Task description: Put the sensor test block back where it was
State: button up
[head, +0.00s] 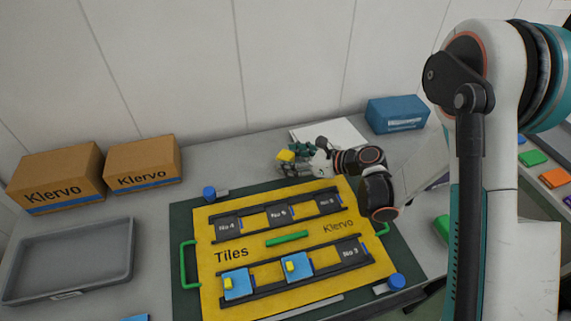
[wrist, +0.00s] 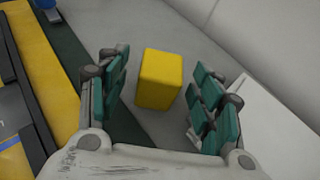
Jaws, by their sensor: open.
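A plain yellow block (head: 285,156), likely the sensor test block, stands on the grey table behind the board. It also shows in the wrist view (wrist: 160,78), standing between my fingers with a gap on each side. My gripper (head: 298,161) is open around it, teal finger pads apart. In the head view my fingers partly cover the block. The yellow Tiles board (head: 232,276) lies on a dark green mat in front. Its back row shows dark numbered places, and its front row holds two blue tiles with small yellow parts and a dark No 3 place.
Two Klervo cartons (head: 142,165) and a grey empty tray (head: 70,262) stand at left. A blue box (head: 396,115) and a white sheet (head: 345,134) lie behind my gripper. Blue knobs (head: 209,193) sit at the mat's corners. Bare table lies between cartons and gripper.

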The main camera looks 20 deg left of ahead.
aim_at(286, 155)
jog(key=shift+x, duration=1.1)
jog(key=c, duration=1.3)
notch_tip(286, 155, up, 20)
jog(key=p, duration=0.6)
jog(key=d+m+t+h, duration=0.3)
jog(key=d+m, duration=0.1)
jog(key=d, duration=0.8)
jog(key=w+d+r+m+t+h, duration=0.1)
jog(key=d+m+t+h, duration=0.2)
jog(key=d, duration=0.9)
jog(key=w+d+m+t+h, duration=0.1)
jog(key=d+m+t+h, duration=0.2)
jog(key=d, duration=0.9)
jog(key=shift+d+r+m+t, duration=0.35)
jog(key=shift+d+m+t, duration=0.05)
jog(key=shift+m, duration=0.5)
